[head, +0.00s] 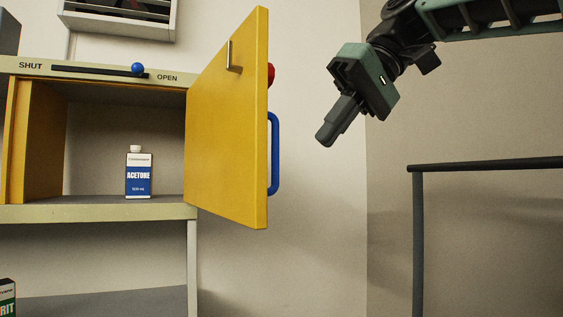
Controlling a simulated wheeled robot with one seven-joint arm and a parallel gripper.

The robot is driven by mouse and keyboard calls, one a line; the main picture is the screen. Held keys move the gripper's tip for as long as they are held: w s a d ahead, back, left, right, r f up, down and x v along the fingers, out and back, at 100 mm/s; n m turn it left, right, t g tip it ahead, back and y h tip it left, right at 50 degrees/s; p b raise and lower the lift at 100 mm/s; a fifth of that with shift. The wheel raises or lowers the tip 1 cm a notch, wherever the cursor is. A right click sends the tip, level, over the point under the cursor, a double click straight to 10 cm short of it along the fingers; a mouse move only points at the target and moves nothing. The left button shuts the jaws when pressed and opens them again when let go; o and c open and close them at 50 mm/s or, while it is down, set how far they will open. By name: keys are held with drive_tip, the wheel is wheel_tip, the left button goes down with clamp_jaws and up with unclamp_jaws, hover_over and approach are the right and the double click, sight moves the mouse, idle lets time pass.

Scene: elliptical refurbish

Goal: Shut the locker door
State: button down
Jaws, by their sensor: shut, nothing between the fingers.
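The locker (100,214) stands at the left of the head view, a pale frame with an opening in front. Its yellow door (222,150) is hinged at the right of the opening and stands wide open, swung out towards me. A blue handle (275,153) and a red knob (271,75) sit on the door's outer face, at its right edge in the picture. A metal piece (232,55) is on the inner face. My gripper (326,137) is shut and empty, in the air to the right of the door and apart from it.
A white acetone bottle (139,178) stands inside the locker. A blue ball knob (138,69) sits on the slot above, near the word OPEN. A dark rail (485,164) stands at the right. A partly cut-off container (7,300) is at the lower left.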

drive_tip(key=s+a+f+p, duration=0.1)
drive_tip(key=a+f+p, duration=0.1)
drive_tip(key=a+f, duration=0.3)
drive_tip(key=shift+a+f, duration=0.15)
drive_tip(key=shift+a, duration=1.1)
drive_tip(key=shift+s, duration=0.1)
